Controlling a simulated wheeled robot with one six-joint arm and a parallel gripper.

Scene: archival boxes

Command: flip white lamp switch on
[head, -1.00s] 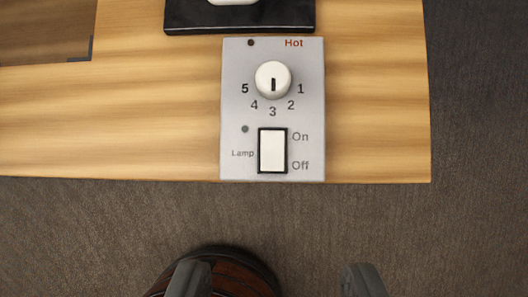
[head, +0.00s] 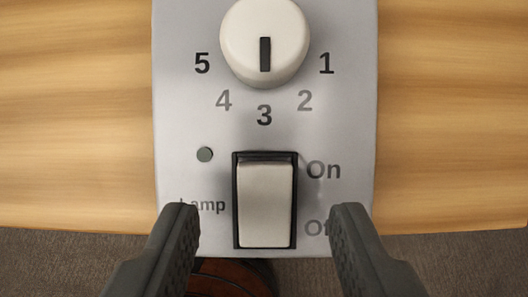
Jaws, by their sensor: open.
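The white lamp switch (head: 266,205) is a rocker in a black frame on a grey metal panel (head: 185,120). "On" is printed at its upper right and a partly covered "Off" at its lower right. A dark strip shows above the rocker's top edge. The small round lamp indicator (head: 204,154) looks grey and unlit. My gripper (head: 265,215) is open and empty, with one dark finger on each side of the rocker in the picture. The fingers cover part of the "Lamp" and "Off" labels. I cannot tell whether they touch the panel.
A white round knob (head: 265,45) with a black mark stands out above the switch, its mark pointing toward 3. The wooden tabletop (head: 450,110) is clear on both sides of the panel. Dark carpet (head: 60,265) lies beyond the table's front edge.

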